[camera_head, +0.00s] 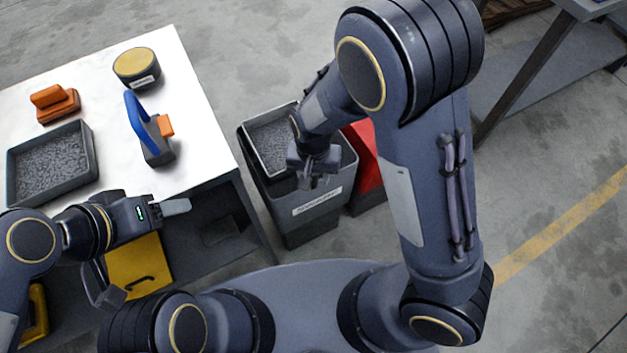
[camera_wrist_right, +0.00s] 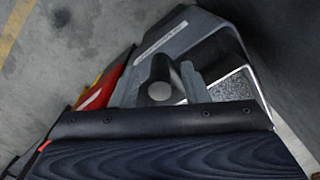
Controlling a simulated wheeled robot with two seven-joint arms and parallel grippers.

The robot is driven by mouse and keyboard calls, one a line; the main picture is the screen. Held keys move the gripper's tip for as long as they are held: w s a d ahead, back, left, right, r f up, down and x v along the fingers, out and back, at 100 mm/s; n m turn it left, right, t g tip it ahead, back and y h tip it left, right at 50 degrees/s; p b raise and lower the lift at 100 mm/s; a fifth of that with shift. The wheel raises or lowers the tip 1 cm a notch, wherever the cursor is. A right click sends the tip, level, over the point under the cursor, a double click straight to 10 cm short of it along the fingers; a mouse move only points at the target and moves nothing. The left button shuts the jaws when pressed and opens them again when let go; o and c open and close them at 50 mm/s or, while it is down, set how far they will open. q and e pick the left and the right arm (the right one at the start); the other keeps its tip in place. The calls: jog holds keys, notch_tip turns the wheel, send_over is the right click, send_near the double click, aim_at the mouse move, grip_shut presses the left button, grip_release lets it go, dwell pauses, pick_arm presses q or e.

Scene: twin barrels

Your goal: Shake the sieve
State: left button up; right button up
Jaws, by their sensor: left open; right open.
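A light-rimmed rectangular tray of grey granules (camera_head: 270,143) sits in the top of a dark grey barrel (camera_head: 315,208); I take it for the sieve, though its mesh cannot be made out. My right gripper (camera_head: 308,181) is open and empty over the barrel's opening, beside the tray, and hides part of the rim. The right wrist view shows its fingers (camera_wrist_right: 178,83) in front of the barrel (camera_wrist_right: 165,45), with granules (camera_wrist_right: 233,88) to the right. I cannot tell whether it touches the rim. My left gripper (camera_head: 172,207) is open and empty at the white table's front edge.
A red barrel (camera_head: 365,155) stands right of the grey one.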

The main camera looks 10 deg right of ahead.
jog(key=shift+f, duration=1.2)
